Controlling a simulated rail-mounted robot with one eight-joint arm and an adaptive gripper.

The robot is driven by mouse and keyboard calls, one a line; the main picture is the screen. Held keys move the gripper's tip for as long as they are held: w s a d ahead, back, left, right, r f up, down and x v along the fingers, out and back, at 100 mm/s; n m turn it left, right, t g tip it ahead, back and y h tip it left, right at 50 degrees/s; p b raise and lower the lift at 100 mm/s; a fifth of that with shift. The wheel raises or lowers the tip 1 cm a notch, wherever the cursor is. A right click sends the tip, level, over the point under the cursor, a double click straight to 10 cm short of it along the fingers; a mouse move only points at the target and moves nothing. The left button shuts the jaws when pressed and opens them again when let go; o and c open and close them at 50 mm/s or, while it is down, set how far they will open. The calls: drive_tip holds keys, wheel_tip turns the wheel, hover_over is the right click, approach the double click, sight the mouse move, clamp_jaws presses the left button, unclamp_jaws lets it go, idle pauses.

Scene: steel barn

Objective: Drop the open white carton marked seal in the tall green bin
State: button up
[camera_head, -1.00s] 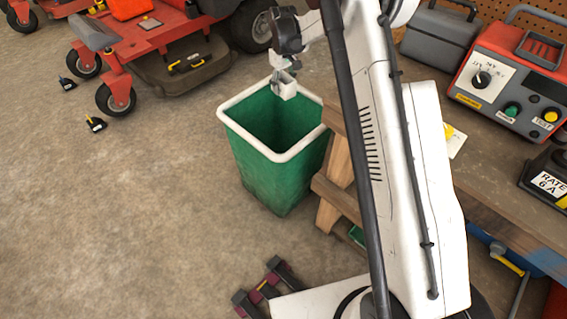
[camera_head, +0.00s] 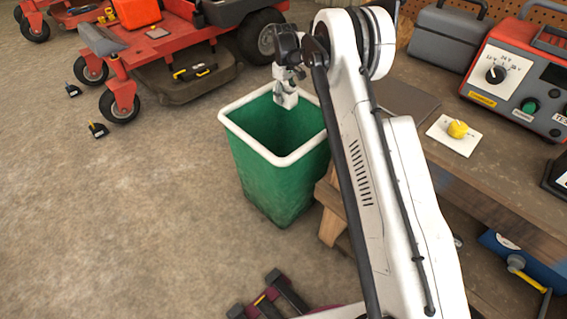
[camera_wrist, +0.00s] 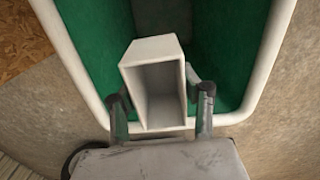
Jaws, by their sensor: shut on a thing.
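The tall green bin (camera_head: 268,160) with a white rim stands on the floor left of the bench. My gripper (camera_head: 285,90) is over the bin's opening, near its far right side. It is shut on the open white carton (camera_head: 287,100). In the wrist view, the carton (camera_wrist: 153,85) sits between the two fingers of my gripper (camera_wrist: 162,112), its open side facing the camera and its inside empty. The bin's white rim (camera_wrist: 68,65) and green walls surround the carton in that view. No marking on the carton can be read.
A wooden bench (camera_head: 490,180) stands close on the right. It bears a red charger (camera_head: 515,80), a grey toolbox (camera_head: 443,45) and a white card with a yellow knob (camera_head: 455,133). A red mower (camera_head: 150,50) stands behind the bin. The floor at left is mostly clear.

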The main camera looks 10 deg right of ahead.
drive_tip(key=shift+f+b, duration=0.3)
drive_tip(key=shift+f, duration=0.8)
drive_tip(key=o, duration=1)
drive_tip(key=shift+o, duration=0.2)
wheel_tip(320, 180, up, 12)
drive_tip(key=shift+r, duration=0.15)
